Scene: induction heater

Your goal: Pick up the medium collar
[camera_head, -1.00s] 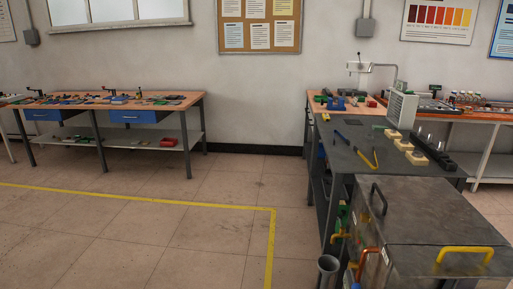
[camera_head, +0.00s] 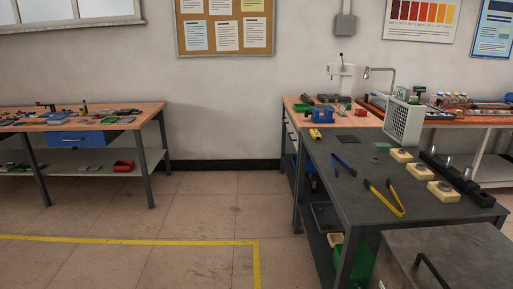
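Three cream blocks stand in a row on the dark metal bench (camera_head: 345,206) at the right: a far block (camera_head: 401,156), a middle block (camera_head: 419,172) and a near block (camera_head: 443,192). Small greyish shapes on top of them may be collars, but they are too small to tell apart, so I cannot say which is the medium collar. Neither of my grippers is in view.
Yellow-handled tongs (camera_head: 385,199) and a blue-handled tool (camera_head: 344,164) lie on the bench. A dark rail (camera_head: 456,178) runs right of the blocks. A pale vented unit (camera_head: 403,122) stands behind. A grey box (camera_head: 450,262) fills the near right. Open floor (camera_head: 200,215) lies left.

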